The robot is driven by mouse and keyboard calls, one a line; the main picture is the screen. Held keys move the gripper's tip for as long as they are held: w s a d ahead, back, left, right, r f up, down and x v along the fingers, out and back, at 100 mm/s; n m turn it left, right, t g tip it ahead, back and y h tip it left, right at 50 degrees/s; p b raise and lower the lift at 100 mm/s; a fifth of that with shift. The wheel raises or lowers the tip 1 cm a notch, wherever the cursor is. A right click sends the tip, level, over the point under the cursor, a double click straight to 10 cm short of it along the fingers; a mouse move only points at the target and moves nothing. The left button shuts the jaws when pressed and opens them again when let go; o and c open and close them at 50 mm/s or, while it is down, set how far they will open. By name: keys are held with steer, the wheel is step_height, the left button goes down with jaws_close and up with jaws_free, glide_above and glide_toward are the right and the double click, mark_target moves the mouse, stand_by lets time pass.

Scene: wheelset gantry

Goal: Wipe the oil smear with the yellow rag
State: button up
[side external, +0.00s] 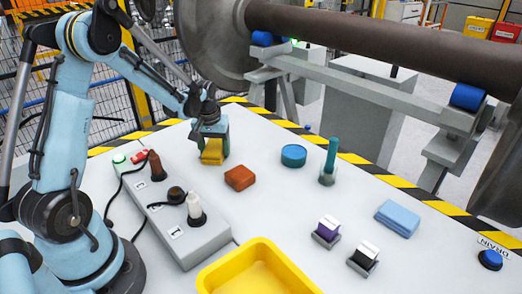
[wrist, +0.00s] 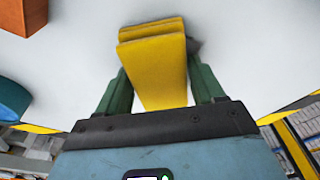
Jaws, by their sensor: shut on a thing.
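The yellow rag (side external: 211,157) is folded and hangs below my gripper (side external: 212,143) at the far left of the white table. In the wrist view the rag (wrist: 158,65) sits between the two green fingers of my gripper (wrist: 160,88), which are shut on it. A small dark grey patch (wrist: 195,47) shows beside the rag's right edge. I cannot tell whether it is the oil smear or a shadow. No clear smear shows in the side view; the rag and gripper may hide it. I cannot tell whether the rag touches the table.
A brown-red block (side external: 239,178) and a round teal tin (side external: 293,155) lie to the right of my gripper. A grey control panel (side external: 190,238) with levers stands in front.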

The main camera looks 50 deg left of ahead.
mark_target(204, 149)
steer(key=s, duration=0.3)
steer(key=shift+s+r, duration=0.1)
steer(key=shift+r, duration=0.15)
steer(key=shift+s+f, duration=0.15)
steer(key=shift+s, duration=0.6)
steer(key=shift+s+a, duration=0.15)
steer(key=shift+a, duration=0.05)
steer(key=shift+w+r, duration=0.25)
steer(key=shift+w, duration=0.6)
steer(key=shift+w+f, duration=0.15)
steer(key=shift+w, duration=1.2)
steer(key=shift+w+f, duration=0.1)
steer(key=shift+w, duration=3.1)
steer(key=shift+s+f, duration=0.15)
steer(key=shift+s, duration=0.15)
steer(key=shift+s+r, duration=0.2)
steer(key=shift+s, duration=1)
steer(key=shift+s+f, duration=0.2)
steer(key=shift+s, duration=0.15)
steer(key=shift+s+r, duration=0.2)
steer(key=shift+s, duration=0.55)
steer(key=shift+s+f, duration=0.15)
steer(key=shift+s, duration=0.25)
steer(key=shift+s+r, duration=0.15)
steer(key=shift+s, duration=0.8)
steer(key=shift+s+r, duration=0.1)
steer(key=shift+s, duration=0.85)
steer(key=shift+s+r, duration=0.5)
steer(key=shift+r, duration=0.2)
step_height(204, 149, up, 6)
